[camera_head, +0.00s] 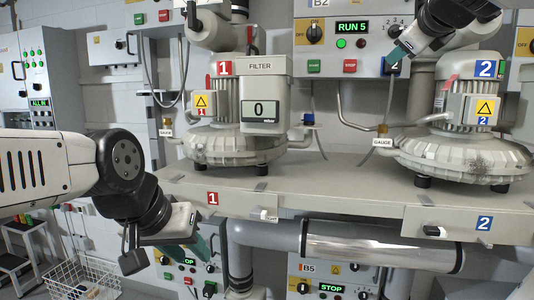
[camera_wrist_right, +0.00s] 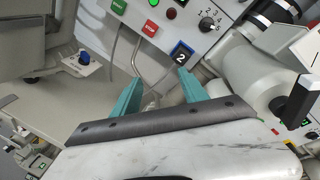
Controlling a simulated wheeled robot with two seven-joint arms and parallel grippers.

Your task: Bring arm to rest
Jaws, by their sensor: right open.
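My left arm comes in from the left in the head view. Its gripper (camera_head: 192,247) hangs low in front of the bench's front edge, with teal fingers pointing down and right. The gap between them does not show clearly. My right gripper (camera_head: 399,55) is at the top right of the head view, in front of the control panel. In the right wrist view, the two teal fingers of that gripper (camera_wrist_right: 160,92) are apart with nothing held between them.
Blower 1 (camera_head: 226,143) with a filter box (camera_head: 264,79) and blower 2 (camera_head: 464,155) stand on the grey bench (camera_head: 345,190). A large pipe (camera_head: 370,245) runs below it. A wire basket (camera_head: 78,281) is at lower left. The bench between the blowers is largely clear.

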